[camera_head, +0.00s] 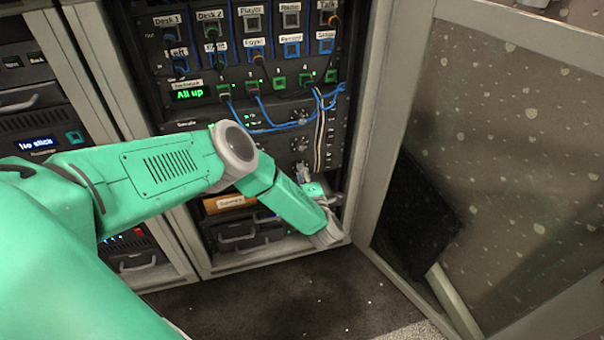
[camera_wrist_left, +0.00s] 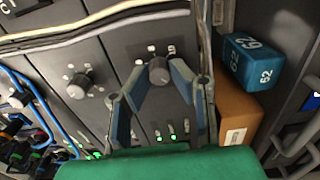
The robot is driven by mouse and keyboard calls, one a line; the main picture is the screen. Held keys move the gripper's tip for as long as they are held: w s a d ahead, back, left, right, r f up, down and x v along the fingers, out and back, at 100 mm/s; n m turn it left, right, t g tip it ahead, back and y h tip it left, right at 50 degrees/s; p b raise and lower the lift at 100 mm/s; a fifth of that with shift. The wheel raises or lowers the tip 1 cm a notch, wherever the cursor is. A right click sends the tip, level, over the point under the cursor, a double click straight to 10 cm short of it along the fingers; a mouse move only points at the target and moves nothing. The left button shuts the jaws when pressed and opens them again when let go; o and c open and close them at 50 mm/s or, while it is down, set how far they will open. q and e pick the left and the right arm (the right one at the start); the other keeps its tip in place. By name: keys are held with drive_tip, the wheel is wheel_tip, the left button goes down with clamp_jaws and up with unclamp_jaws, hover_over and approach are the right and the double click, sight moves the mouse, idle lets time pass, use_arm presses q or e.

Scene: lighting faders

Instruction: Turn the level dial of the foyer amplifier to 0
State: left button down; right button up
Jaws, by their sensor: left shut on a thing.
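Three amplifier panels with round dark dials sit low in the rack, stacked in the head view. In the left wrist view, a middle dial (camera_wrist_left: 78,88) and an outer dial (camera_wrist_left: 15,98) show beside the held one. My left gripper (camera_wrist_left: 160,72) has its two fingers on opposite sides of the lowest dial (camera_wrist_left: 159,69), shut on it. Small numbers ring this dial, but its pointer and setting are unclear. My right gripper is out of view.
Blue cables (camera_head: 270,127) and pale cables (camera_head: 319,140) hang near the panels. An orange-brown box (camera_wrist_left: 237,112) and a blue box marked 62 (camera_wrist_left: 248,60) lie close beside the gripper. An open rack door (camera_head: 500,150) stands at right.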

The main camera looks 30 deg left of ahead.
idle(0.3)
use_arm(q)
drive_tip(key=c, duration=1.4)
unclamp_jaws()
drive_tip(key=shift+w+f, duration=0.1)
drive_tip(key=shift+f, duration=0.05)
drive_tip(key=shift+c, duration=0.2)
drive_tip(key=v, duration=1.2)
